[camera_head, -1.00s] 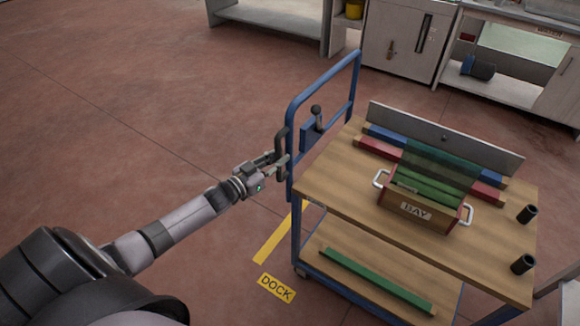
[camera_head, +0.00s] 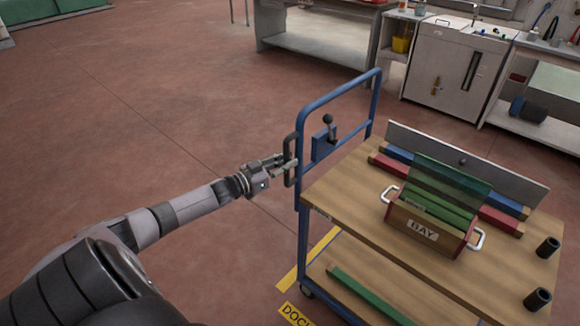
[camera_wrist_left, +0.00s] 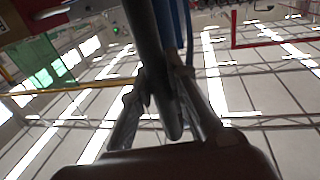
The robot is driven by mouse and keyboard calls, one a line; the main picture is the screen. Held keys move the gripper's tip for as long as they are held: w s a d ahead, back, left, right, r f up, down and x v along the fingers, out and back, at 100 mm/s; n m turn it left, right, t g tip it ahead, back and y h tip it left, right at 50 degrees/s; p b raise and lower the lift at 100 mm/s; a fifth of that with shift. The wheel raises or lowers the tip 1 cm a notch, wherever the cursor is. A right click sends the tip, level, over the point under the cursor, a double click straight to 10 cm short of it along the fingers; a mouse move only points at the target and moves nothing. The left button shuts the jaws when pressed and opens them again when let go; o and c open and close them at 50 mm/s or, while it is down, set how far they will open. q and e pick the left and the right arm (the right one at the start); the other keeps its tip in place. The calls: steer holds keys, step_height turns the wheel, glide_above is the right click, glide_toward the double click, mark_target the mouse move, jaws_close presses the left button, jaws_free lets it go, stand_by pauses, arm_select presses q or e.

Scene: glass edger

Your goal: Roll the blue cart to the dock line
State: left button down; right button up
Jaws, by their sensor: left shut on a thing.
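The blue cart (camera_head: 320,215) stands at the right in the head view, with a wooden top and a lower wooden shelf. My left gripper (camera_head: 284,166) is shut on the dark handle (camera_head: 289,155) on the cart's blue frame. The left wrist view shows the two fingers (camera_wrist_left: 172,110) on either side of the dark handle bar (camera_wrist_left: 150,45). The yellow dock line (camera_head: 292,280) and the DOCK label (camera_head: 296,315) lie on the floor beside and partly under the cart. My right gripper is not in view.
The cart carries a wooden BAY box (camera_head: 425,231) with green glass (camera_head: 449,185), red and blue bars, a grey rail (camera_head: 465,165) and two dark cups. A green bar (camera_head: 365,296) lies on the lower shelf. Cabinets (camera_head: 455,65) stand behind. Floor at left is clear.

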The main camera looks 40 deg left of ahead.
arm_select(q)
steer(key=shift+a, duration=0.1)
steer(key=c, duration=1.5)
jaws_free()
steer(key=shift+c, duration=0.2)
steer(key=v, duration=1.2)
